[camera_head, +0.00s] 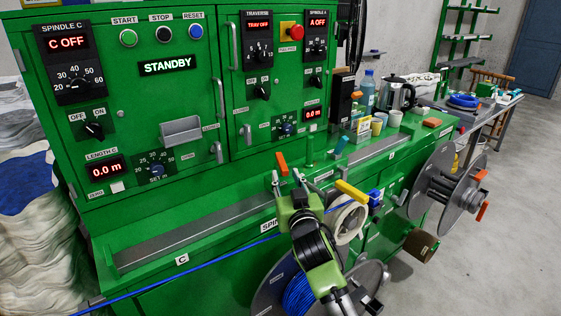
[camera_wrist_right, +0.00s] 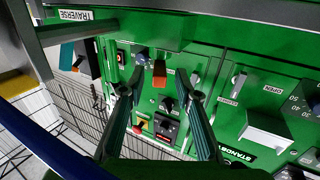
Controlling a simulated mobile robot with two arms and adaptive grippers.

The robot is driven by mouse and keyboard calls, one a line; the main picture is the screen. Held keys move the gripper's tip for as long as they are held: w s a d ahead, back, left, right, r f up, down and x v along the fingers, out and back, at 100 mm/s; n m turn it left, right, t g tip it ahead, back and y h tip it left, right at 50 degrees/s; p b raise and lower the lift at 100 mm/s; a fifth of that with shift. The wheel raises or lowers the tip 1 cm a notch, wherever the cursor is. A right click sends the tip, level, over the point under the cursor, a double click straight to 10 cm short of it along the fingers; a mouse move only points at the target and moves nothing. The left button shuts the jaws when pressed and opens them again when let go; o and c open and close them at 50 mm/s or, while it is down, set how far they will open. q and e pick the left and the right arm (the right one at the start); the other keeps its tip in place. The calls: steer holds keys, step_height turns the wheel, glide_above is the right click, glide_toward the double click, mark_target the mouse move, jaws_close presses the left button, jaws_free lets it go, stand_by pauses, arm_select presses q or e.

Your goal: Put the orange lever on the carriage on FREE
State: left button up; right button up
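The orange lever (camera_head: 282,163) stands up at the back edge of the machine's ledge, below the panels, tilted a little. My right gripper (camera_head: 287,180) is just in front of it, fingers spread and empty. In the right wrist view the orange lever (camera_wrist_right: 159,73) shows beyond and between the two open fingertips (camera_wrist_right: 159,95), with no contact visible. The carriage under the lever is mostly hidden by the gripper in the head view. No FREE marking can be read. My left gripper is not in view.
A yellow lever (camera_head: 351,191) and a pale roller (camera_head: 346,222) are right of my gripper. The blue cable (camera_head: 180,268) runs from lower left behind my arm. A green post (camera_head: 310,150) stands right of the lever. A spool (camera_head: 440,190) stands further right.

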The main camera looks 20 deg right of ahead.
mark_target(281, 162)
steer(key=w, duration=0.6)
steer(key=w+d, duration=0.1)
steer(key=w, duration=0.1)
steer(key=shift+w+p, duration=0.3)
steer(key=shift+w, duration=0.1)
jaws_close()
